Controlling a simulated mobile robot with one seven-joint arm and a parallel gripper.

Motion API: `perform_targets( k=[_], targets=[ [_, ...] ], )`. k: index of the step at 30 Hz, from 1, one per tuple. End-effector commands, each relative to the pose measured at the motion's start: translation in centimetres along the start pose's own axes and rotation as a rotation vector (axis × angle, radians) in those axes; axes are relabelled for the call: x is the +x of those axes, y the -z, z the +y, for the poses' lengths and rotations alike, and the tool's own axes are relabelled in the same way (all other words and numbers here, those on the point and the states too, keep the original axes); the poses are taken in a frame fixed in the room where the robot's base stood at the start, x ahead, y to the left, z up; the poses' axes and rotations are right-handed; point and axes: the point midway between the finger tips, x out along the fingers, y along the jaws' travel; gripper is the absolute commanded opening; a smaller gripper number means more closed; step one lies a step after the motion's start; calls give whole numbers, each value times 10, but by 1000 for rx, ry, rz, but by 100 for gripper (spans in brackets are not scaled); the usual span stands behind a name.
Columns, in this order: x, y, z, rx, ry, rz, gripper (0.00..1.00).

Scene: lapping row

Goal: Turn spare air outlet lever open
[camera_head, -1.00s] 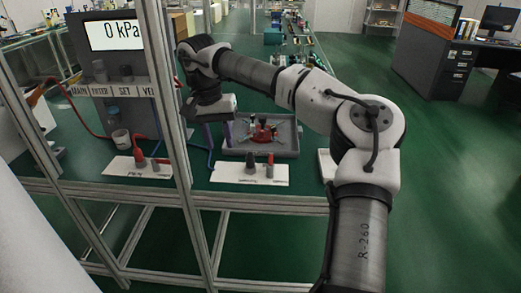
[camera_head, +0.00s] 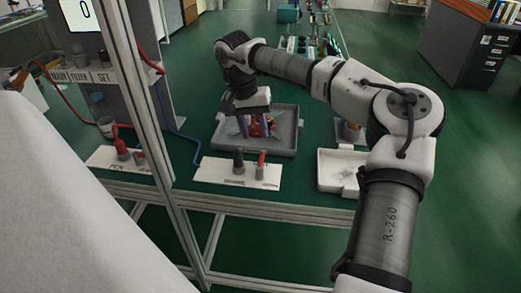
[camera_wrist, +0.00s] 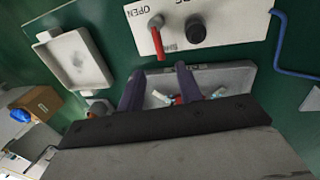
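A white plate (camera_head: 222,182) near the bench's front edge carries a red lever (camera_head: 261,160) on a grey base and a black knob (camera_head: 238,158). Its lettering is too small to read in the head view. In the wrist view a white plate (camera_wrist: 236,18), marked OPEN near one end, shows the red lever (camera_wrist: 157,36) and black knob (camera_wrist: 196,32) beyond my fingertips. My gripper (camera_wrist: 160,71) points down with its two purple fingers apart and nothing between them. In the head view my gripper (camera_head: 242,128) is over the grey tray, behind the plate, not touching the lever.
The grey tray (camera_head: 283,142) holds red and pale small parts under my gripper. A white tray (camera_head: 341,180) stands to the right. A second white plate (camera_head: 104,158) with a red handle (camera_head: 122,143) lies left, behind a metal frame post (camera_head: 159,130). A blue hose runs between the plates.

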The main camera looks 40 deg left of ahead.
Motion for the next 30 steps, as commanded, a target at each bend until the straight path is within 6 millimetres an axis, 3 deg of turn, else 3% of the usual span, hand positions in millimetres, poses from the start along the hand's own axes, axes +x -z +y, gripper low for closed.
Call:
perform_targets(
  k=[3, 10, 16, 24, 30],
  targets=[
    [27, -1, 0, -1, -1, -2, 35],
    [63, 0, 0, 0, 0, -2, 35],
    [76, 0, 0, -1, 0, 0, 35],
    [77, 0, 0, 0, 0, 0, 35],
    [76, 0, 0, 0, 0, 0, 9]
  ],
)
